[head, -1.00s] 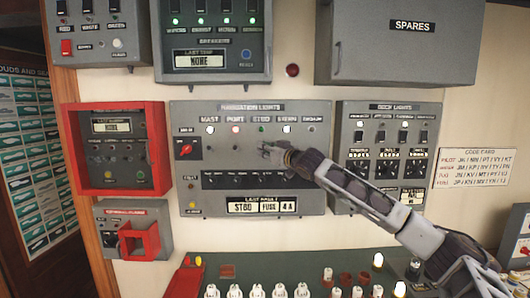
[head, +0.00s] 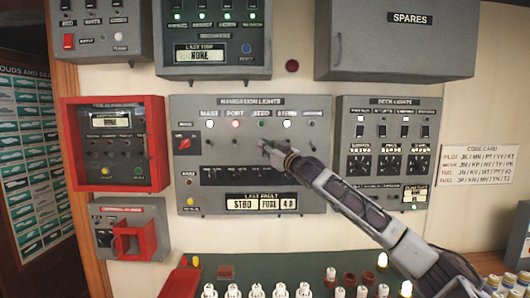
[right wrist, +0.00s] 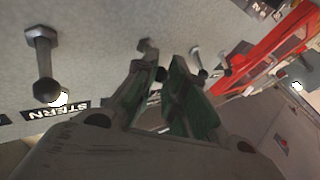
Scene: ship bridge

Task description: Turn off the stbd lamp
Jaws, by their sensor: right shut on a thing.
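The navigation lights panel (head: 185,220) hangs on the wall in the middle of the head view. My right gripper (head: 268,147) is at the switch row just below the stbd lamp. In the right wrist view its green-padded fingers (right wrist: 166,84) are close together, shut on the stbd switch (right wrist: 148,46), whose tip they largely hide. The stern switch (right wrist: 42,65) stands free beside them. My left gripper is out of view.
The deck lights panel (head: 430,110) is to the right, behind my right arm. A red-framed box (head: 67,145) is to the left.

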